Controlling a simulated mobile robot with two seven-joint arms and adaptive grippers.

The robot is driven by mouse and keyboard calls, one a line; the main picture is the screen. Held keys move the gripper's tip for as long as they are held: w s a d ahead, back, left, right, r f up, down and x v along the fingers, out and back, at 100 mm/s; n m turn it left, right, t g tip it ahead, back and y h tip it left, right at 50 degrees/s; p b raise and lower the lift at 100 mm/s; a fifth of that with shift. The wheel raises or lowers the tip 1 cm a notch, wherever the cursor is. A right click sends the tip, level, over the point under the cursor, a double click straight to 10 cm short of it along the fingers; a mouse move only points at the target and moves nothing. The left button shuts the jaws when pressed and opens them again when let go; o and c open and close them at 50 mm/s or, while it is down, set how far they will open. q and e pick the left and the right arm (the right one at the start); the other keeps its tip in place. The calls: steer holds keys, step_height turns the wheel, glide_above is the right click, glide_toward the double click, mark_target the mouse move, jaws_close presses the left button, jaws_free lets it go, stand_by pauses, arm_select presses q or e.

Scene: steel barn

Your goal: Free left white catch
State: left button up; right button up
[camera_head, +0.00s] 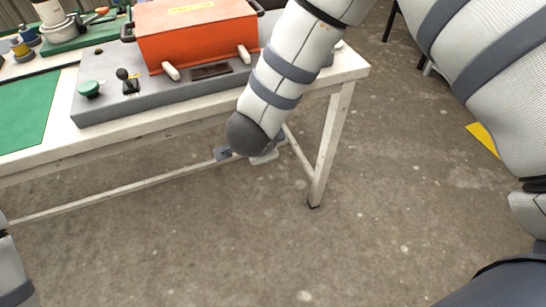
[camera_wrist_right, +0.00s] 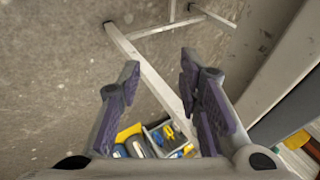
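An orange case (camera_head: 195,32) stands on a grey base (camera_head: 125,107) on the white table. Two white catches show at its front lower edge: the left white catch (camera_head: 170,72) and the right white catch (camera_head: 244,54). Both appear to point down and outward. My right gripper (camera_head: 248,155) hangs beyond the table's front edge, below and right of the case, mostly hidden behind my wrist. In the right wrist view my right gripper (camera_wrist_right: 158,78) is open, with nothing between its purple-padded fingers. My left gripper is not in view; only a piece of my left arm shows.
A green knob (camera_head: 89,89) and a small black lever (camera_head: 127,80) stand on the base, left of the catches. A green mat (camera_head: 24,110) lies at the left. The wrist view shows a table leg (camera_wrist_right: 150,72) and a bin (camera_wrist_right: 160,126) with blue and yellow things.

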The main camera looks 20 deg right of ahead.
steer(key=shift+s+d+f+n, duration=0.25)
steer(key=shift+s+f+n, duration=0.3)
steer(key=shift+s+f, duration=0.05)
steer(key=shift+s+d+f+n, duration=0.2)
steer(key=shift+s+f+n, duration=0.35)
steer(key=shift+s+f, duration=0.05)
